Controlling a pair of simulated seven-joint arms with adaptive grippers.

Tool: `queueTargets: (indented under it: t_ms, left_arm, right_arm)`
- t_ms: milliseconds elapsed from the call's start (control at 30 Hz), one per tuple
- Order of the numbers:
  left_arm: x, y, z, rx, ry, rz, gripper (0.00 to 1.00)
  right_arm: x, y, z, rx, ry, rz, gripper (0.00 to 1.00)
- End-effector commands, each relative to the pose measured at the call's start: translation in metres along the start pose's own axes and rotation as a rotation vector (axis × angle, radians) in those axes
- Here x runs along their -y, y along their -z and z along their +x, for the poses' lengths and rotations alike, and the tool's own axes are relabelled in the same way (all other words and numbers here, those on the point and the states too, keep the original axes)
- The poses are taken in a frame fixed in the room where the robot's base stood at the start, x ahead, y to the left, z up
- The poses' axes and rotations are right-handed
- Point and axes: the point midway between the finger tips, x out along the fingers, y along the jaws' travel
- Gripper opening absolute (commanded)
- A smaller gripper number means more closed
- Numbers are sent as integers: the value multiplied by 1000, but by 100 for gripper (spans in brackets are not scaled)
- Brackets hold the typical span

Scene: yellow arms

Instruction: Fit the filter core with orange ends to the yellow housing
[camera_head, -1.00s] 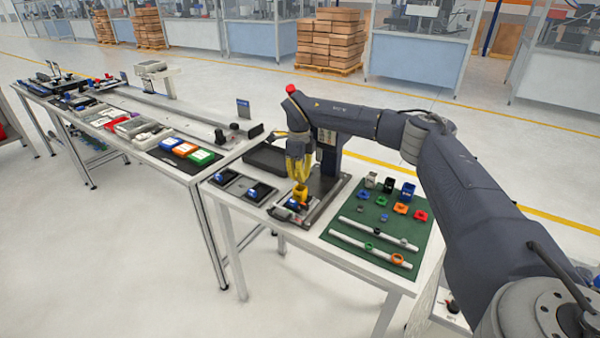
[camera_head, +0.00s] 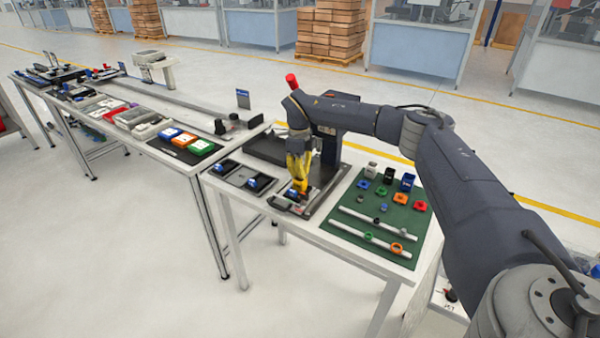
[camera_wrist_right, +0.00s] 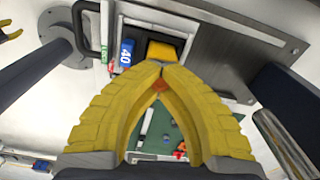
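My right gripper (camera_head: 299,178) has its yellow fingers pointing down over the dark fixture at the mat's left. In the right wrist view its fingertips (camera_wrist_right: 161,70) meet around a small orange part (camera_wrist_right: 160,86), which looks like an end of the filter core; the fingers hide the rest. The yellow housing (camera_wrist_right: 163,51) sits just beyond the fingertips in that view, beside a blue block marked 40 (camera_wrist_right: 126,52). In the head view the fingers largely cover the housing. Whether core and housing touch cannot be told. A small yellow piece at the wrist view's left edge may be my left gripper.
A green mat (camera_head: 345,226) to the right holds two white rods, coloured parts and several small blocks (camera_head: 388,174). Dark trays with blue parts (camera_head: 258,184) lie left of the fixture. A longer bench with coloured bins (camera_head: 184,141) stands farther left.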

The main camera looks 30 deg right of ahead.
Motion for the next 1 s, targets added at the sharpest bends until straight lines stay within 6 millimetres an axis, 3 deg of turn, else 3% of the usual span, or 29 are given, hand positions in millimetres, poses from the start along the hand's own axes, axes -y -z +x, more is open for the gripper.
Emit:
queueTargets:
  t_ms: [33,300,667,1000]
  left_arm:
    - [0,0,0,0,0,0,44]
    - [0,0,0,0,0,0,44]
    - [0,-2,0,2,0,-1,44]
    - [0,0,0,0,0,0,44]
  right_arm:
    - [0,0,0,0,0,0,1]
    - [0,0,0,0,0,0,31]
    - [0,0,-7,2,1,0,31]
    - [0,-1,-62,3,2,0,31]
